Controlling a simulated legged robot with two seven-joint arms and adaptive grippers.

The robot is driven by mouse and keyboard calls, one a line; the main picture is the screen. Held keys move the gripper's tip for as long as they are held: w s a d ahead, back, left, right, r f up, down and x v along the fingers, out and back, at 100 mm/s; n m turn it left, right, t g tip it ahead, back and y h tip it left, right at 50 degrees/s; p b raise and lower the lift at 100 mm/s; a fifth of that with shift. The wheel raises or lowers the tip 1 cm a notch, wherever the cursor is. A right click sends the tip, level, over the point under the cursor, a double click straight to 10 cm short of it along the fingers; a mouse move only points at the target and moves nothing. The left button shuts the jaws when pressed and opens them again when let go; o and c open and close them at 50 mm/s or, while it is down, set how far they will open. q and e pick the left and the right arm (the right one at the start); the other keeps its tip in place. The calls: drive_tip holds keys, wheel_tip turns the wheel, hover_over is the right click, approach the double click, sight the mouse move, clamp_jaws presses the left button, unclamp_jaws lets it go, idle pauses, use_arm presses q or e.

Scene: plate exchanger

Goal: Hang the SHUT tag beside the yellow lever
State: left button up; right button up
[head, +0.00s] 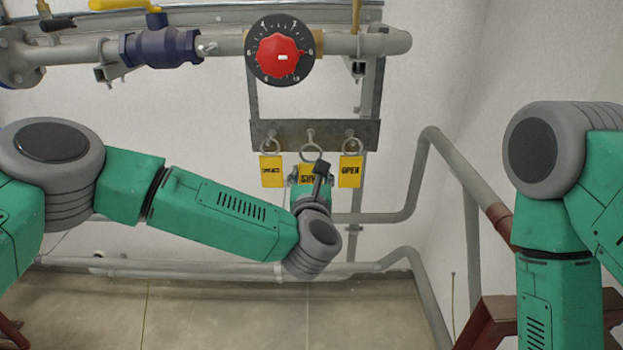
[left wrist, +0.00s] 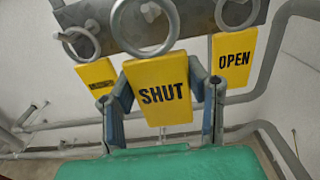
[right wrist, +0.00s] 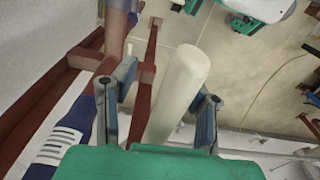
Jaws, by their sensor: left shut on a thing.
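The yellow SHUT tag (left wrist: 160,92) is between the fingers of my left gripper (left wrist: 163,98), which is shut on it. In the head view the SHUT tag (head: 307,169) is mostly hidden behind my left gripper (head: 310,178). Its ring (head: 311,151) is at the middle peg of the grey rack bar (head: 230,133); I cannot tell whether it still rests on the peg. The yellow lever (head: 124,5) is at the upper left, above a dark blue valve (head: 165,47). A small silver peg (head: 207,48) sticks out right of the valve. My right gripper (right wrist: 158,112) is open and empty.
The OPEN tag (head: 350,171) hangs close on the right and another yellow tag (head: 271,171) on the left. A red dial (head: 278,56) sits above the rack. Grey pipes (head: 390,218) run behind. A white cylinder (right wrist: 180,90) lies beyond my right fingers.

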use_arm(q)
drive_tip(key=shift+w+b, duration=1.85)
drive_tip(key=shift+w, duration=1)
drive_tip(key=shift+s, duration=0.1)
drive_tip(key=shift+s+r+p, duration=0.15)
drive_tip(key=shift+s+p, duration=0.1)
drive_tip(key=shift+s, duration=1.75)
drive_tip(key=shift+s+r+p, duration=0.1)
drive_tip(key=shift+s+p, duration=0.15)
drive_tip(key=shift+s, duration=1.7)
